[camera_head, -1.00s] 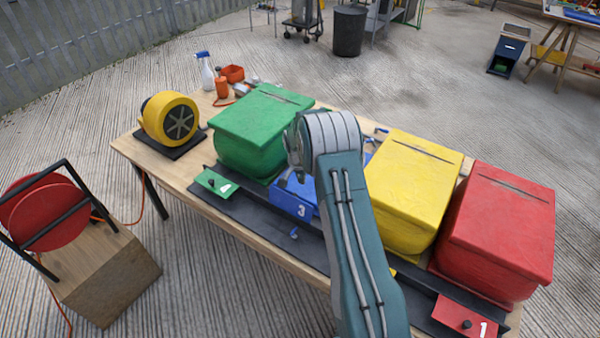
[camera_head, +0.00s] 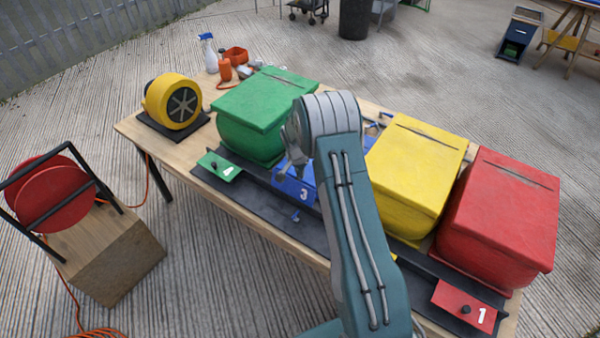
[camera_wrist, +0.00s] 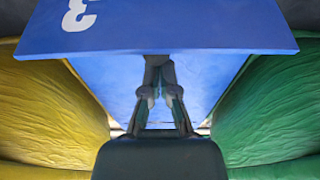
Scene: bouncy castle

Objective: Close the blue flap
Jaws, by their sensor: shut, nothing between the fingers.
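The blue flap (camera_head: 291,187), marked 3, is between the green and yellow boxes, partly hidden by my arm in the head view. In the wrist view the blue flap (camera_wrist: 200,30) spans the top, with its 3 upside down. A blue surface lies below it, behind my fingers. My gripper (camera_wrist: 158,62) is shut and empty, its fingertips at the flap's lower edge in that view. I cannot tell whether they touch it.
The green box (camera_head: 265,100) and yellow box (camera_head: 415,165) stand close on either side. A red box (camera_head: 500,205) is at the right. Small green (camera_head: 219,167) and red (camera_head: 465,308) plates lie in front. A yellow blower (camera_head: 172,102) stands on the table's left end.

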